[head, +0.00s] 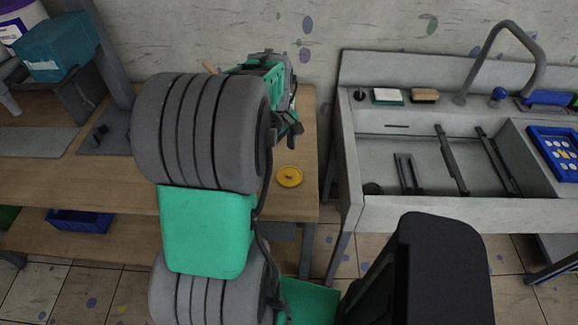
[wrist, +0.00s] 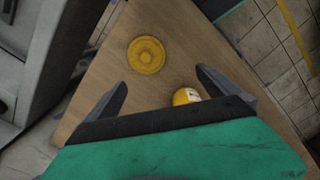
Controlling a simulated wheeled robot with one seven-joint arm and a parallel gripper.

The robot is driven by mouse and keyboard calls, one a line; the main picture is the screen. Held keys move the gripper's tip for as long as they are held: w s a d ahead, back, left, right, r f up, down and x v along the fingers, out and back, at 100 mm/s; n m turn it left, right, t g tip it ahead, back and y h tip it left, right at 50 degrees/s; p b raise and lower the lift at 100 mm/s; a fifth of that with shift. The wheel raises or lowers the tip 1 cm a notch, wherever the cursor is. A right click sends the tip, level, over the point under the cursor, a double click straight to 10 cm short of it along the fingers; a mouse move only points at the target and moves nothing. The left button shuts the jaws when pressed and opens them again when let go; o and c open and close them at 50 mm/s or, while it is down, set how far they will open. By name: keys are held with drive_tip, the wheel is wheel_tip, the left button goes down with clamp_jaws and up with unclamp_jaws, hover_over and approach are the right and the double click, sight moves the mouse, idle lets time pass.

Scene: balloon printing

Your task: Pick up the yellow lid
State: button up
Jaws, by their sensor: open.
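The yellow lid (head: 289,177) is a round disc lying flat on the wooden table near its right edge. In the wrist view the lid (wrist: 146,55) lies beyond my gripper's fingertips, a little left of the middle between them. My gripper (wrist: 162,80) is open, with its two dark fingers apart and nothing between them at the tips. A second yellow-orange round object with a pale patch (wrist: 186,96) shows near the right finger, partly hidden by the gripper body. In the head view my arm hides most of the gripper (head: 290,125).
The wooden table (head: 90,185) ends just right of the lid. A grey sink unit (head: 400,210) with a tap (head: 500,50) stands to the right across a gap. A teal box (head: 55,45) and a blue bin (head: 80,220) are at the left.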

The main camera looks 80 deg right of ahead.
sight(289, 173)
drive_tip(key=s, duration=0.1)
drive_tip(key=s+f, duration=0.1)
drive_tip(key=shift+s+d+f, duration=0.15)
drive_tip(key=shift+s+d, duration=0.15)
drive_tip(key=shift+d, duration=0.05)
drive_tip(key=f, duration=0.2)
drive_tip(key=f+p, duration=0.1)
drive_tip(key=f, duration=0.1)
drive_tip(key=f+p, duration=0.1)
drive_tip(key=f, duration=0.1)
drive_tip(key=shift+s+d+f, duration=0.2)
drive_tip(key=shift+d+f, duration=0.1)
drive_tip(key=shift+f, duration=0.1)
drive_tip(key=c, duration=1.4)
